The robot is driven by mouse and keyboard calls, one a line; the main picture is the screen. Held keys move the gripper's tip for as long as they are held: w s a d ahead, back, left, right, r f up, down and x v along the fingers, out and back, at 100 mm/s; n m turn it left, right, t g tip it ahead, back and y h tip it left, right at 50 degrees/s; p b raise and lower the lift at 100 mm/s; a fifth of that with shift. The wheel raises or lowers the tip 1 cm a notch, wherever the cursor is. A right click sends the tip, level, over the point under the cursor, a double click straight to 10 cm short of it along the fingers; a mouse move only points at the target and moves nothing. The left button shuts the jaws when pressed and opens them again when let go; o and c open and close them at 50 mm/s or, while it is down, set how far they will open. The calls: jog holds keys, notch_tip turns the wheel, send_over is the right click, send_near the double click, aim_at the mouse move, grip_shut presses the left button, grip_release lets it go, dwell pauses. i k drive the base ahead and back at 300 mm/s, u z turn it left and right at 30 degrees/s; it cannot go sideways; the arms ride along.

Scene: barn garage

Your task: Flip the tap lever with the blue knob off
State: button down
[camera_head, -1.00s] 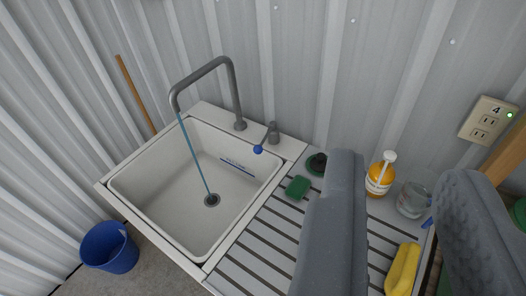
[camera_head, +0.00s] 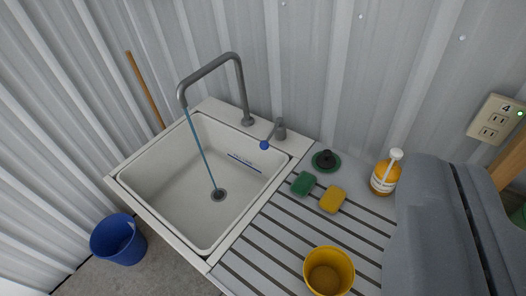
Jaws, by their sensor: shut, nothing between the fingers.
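The tap lever with the blue knob (camera_head: 264,145) sits at the back right corner of the sink, right of the grey tap (camera_head: 241,85). The lever slants down and left from its grey base (camera_head: 281,131), with the knob over the sink's rim area. A thin blue stream of water (camera_head: 203,150) runs from the spout to the drain (camera_head: 218,195). My gripper (camera_head: 448,163) is at the lower right of the picture, its two grey fingers closed together and empty. It is well to the right of the lever and apart from it.
On the slatted drainboard (camera_head: 270,245) are a green sponge (camera_head: 303,184), a yellow sponge (camera_head: 332,200), a dark green plug (camera_head: 325,160), a yellow cup (camera_head: 328,271) and an orange pump bottle (camera_head: 385,174). A blue bucket (camera_head: 118,240) stands on the floor. A corrugated wall is behind.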

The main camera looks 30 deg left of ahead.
aim_at(264, 145)
jog(key=z, duration=1.95)
jog(key=k, duration=1.4)
jog(key=u, duration=1.45)
jog(key=i, duration=1.05)
jog(key=u, duration=0.05)
